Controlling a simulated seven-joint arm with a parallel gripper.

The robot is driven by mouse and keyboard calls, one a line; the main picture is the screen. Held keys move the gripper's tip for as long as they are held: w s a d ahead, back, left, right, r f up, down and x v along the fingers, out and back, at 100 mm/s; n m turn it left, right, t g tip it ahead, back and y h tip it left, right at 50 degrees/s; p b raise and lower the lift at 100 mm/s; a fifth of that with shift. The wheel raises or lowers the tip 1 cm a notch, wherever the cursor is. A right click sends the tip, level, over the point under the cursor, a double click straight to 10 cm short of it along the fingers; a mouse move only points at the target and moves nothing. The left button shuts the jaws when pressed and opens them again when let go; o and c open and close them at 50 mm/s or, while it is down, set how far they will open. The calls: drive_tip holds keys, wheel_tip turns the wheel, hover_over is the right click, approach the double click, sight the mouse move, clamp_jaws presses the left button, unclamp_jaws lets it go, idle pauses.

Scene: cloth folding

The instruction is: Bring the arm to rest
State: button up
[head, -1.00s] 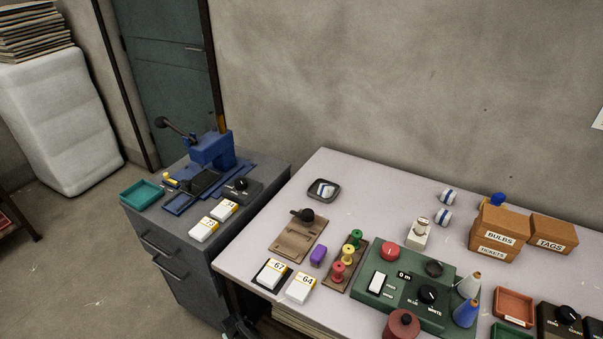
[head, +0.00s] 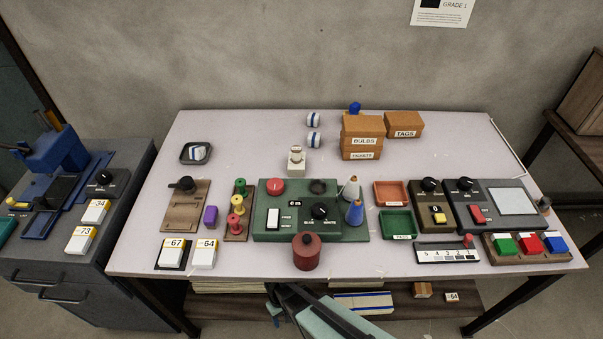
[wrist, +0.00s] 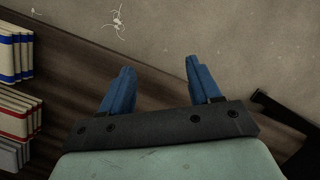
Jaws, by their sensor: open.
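My gripper (wrist: 158,82) shows in the wrist view with its two blue fingers apart and nothing between them. Below it in that view are the dark wooden lower shelf and the grey floor (wrist: 225,35). In the head view my pale green arm (head: 330,318) is at the bottom centre, in front of the table's front edge and below the tabletop. A small blue part of the gripper (head: 275,312) shows at its left end there; the fingertips are mostly hidden. The gripper touches nothing that I can see.
The table (head: 240,130) holds a green control box (head: 265,225), a dark red pot (head: 306,253), trays, switch boxes and cardboard boxes (head: 362,135). The lower shelf (head: 390,312) carries paper stacks and boxes. A grey cabinet (head: 90,285) stands at the left.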

drive_tip(key=s+d+r+m+g, duration=0.1)
drive_tip(key=s+d+r, duration=0.3)
drive_tip(key=d, duration=0.4)
drive_tip(key=s+d+r+m+g, duration=0.1)
drive_tip(key=s+d+r+m, duration=0.2)
drive_tip(key=d, duration=0.5)
drive_tip(key=s+d+r+m+g+y, duration=0.1)
drive_tip(key=s+d+r+m, duration=0.1)
drive_tip(key=s+d+r, duration=0.2)
drive_tip(key=s+d, duration=0.2)
drive_tip(key=d, duration=0.1)
drive_tip(key=shift+s+d+r+m+g, duration=0.15)
drive_tip(key=shift+d+r+m+g, duration=0.15)
drive_tip(key=shift+d+r, duration=0.1)
